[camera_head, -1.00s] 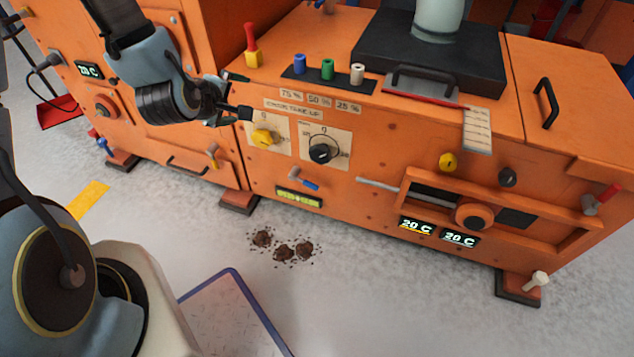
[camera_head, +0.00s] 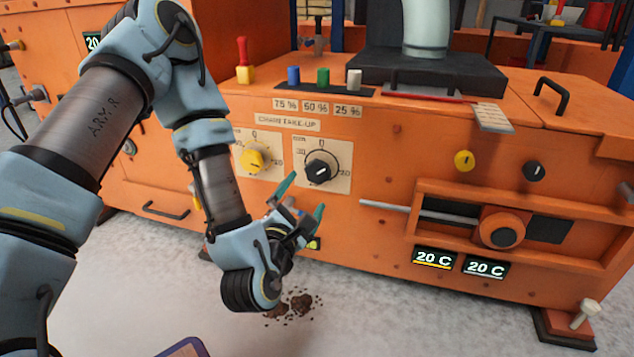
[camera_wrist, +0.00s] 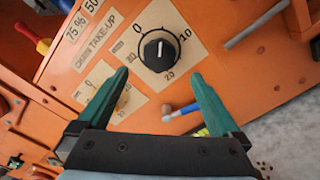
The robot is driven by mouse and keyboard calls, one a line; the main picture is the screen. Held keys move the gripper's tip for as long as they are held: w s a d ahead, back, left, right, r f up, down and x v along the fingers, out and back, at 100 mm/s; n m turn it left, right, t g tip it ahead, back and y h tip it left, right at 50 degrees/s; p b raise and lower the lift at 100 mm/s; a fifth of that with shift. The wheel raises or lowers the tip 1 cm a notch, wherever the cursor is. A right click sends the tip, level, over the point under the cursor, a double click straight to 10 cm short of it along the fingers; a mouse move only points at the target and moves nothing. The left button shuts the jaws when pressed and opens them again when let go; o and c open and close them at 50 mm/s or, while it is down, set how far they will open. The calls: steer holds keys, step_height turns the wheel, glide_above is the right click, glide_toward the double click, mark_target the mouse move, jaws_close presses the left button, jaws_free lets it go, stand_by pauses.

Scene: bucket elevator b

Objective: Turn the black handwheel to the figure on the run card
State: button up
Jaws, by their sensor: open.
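The black handwheel (camera_head: 319,170) is a round knob on a cream dial plate on the orange machine front, under the CHAIN TAKE-UP label (camera_head: 287,122).
A yellow knob (camera_head: 256,160) sits just left of the handwheel. A grey rod (camera_head: 390,207) sticks out to the right. Blue, green and white pegs stand above. Dark debris (camera_head: 300,304) lies on the floor.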

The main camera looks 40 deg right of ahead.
mark_target(316, 174)
steer(key=b+x, duration=0.2)
steer(key=x, duration=0.7)
steer(key=shift+w+d+r+b, duration=0.1)
steer(key=shift+w+d+b, duration=0.15)
steer(key=shift+d+b, duration=0.1)
steer(key=c, duration=1.3)
